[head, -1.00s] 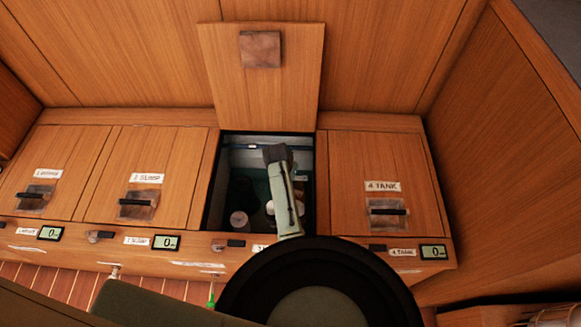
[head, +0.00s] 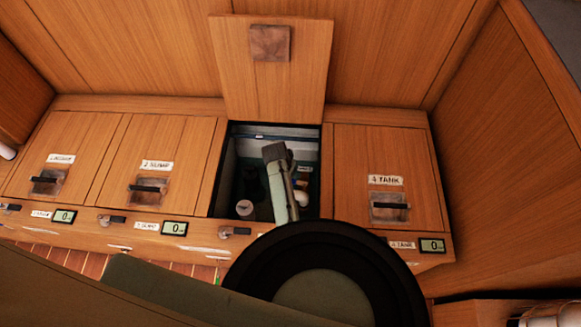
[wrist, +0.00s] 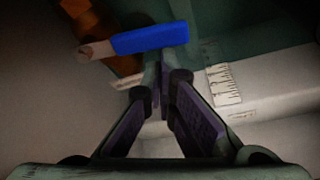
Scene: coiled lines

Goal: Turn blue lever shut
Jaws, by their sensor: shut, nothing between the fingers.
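The blue lever (wrist: 149,38) shows in the wrist view, just beyond my fingertips, lying roughly crosswise and slightly tilted, with a round pivot end at its left. My gripper (wrist: 163,75) is shut and empty, its fingertips close below the lever in that view; I cannot tell whether they touch it. In the head view my gripper's arm reaches down into the open compartment (head: 243,180) in the middle of the bench. The blue lever cannot be made out in the head view.
The compartment's wooden lid (head: 268,85) stands open against the back wall. Closed hatches lie on both sides, including the 4 TANK hatch (head: 385,155). A white cylinder (head: 245,208) is inside the compartment. A ruled scale strip (wrist: 224,86) shows in the wrist view.

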